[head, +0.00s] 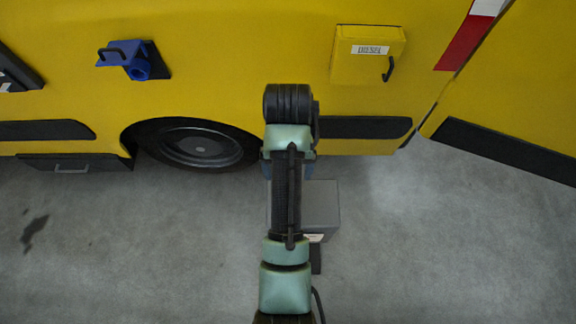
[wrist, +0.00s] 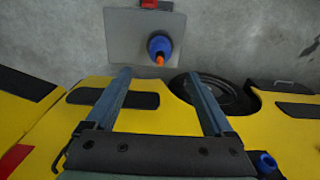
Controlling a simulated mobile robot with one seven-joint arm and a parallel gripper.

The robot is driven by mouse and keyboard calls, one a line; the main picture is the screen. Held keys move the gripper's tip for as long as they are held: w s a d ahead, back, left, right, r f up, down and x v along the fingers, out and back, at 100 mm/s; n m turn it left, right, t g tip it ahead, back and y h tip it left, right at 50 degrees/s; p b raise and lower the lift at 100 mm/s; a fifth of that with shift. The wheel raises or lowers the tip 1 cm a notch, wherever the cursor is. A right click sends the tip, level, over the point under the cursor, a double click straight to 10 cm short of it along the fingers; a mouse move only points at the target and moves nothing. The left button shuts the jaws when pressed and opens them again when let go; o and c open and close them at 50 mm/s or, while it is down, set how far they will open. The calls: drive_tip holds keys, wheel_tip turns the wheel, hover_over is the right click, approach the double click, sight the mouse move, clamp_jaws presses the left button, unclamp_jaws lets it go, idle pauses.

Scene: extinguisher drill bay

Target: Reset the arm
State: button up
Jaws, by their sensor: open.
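My gripper (wrist: 159,74) is open and empty, with its two blue-grey fingers spread apart in the wrist view. Past the fingertips, a blue object with an orange tip (wrist: 159,47) is over the flat top of a grey box (wrist: 120,35). The fingers look apart from it. In the head view my arm runs up the middle, covering part of the grey box (head: 325,200) and hiding the blue object. The gripper's fingertips are not clear in that view.
A yellow vehicle (head: 230,60) fills the back, with a wheel (head: 200,145), a blue fitting (head: 135,65) and a yellow box labelled DIESEL (head: 365,55). A red item (wrist: 155,4) shows beyond the grey box. The concrete floor is clear left and right, with a dark stain (head: 34,232).

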drive_tip(key=shift+r, duration=1.1)
drive_tip(key=w+r+t+b, duration=0.4)
drive_tip(key=w+r+t, duration=0.5)
drive_tip(key=w+r, duration=0.35)
wheel_tip(320, 180, up, 12)
drive_tip(key=w+r+t+b, duration=0.1)
drive_tip(key=w+t+b, duration=0.15)
drive_tip(key=t, duration=0.35)
drive_tip(key=s+r+t+b, duration=0.2)
drive_tip(key=s+r+t, duration=0.4)
drive_tip(key=r, duration=0.6)
drive_tip(key=s+r+t+b, duration=0.2)
drive_tip(key=s+r+t, duration=0.4)
drive_tip(key=s+r, duration=0.4)
wheel_tip(320, 180, up, 3)
drive_tip(key=shift+s+f, duration=0.2)
drive_tip(key=shift+s, duration=0.15)
drive_tip(key=shift+c, duration=0.2)
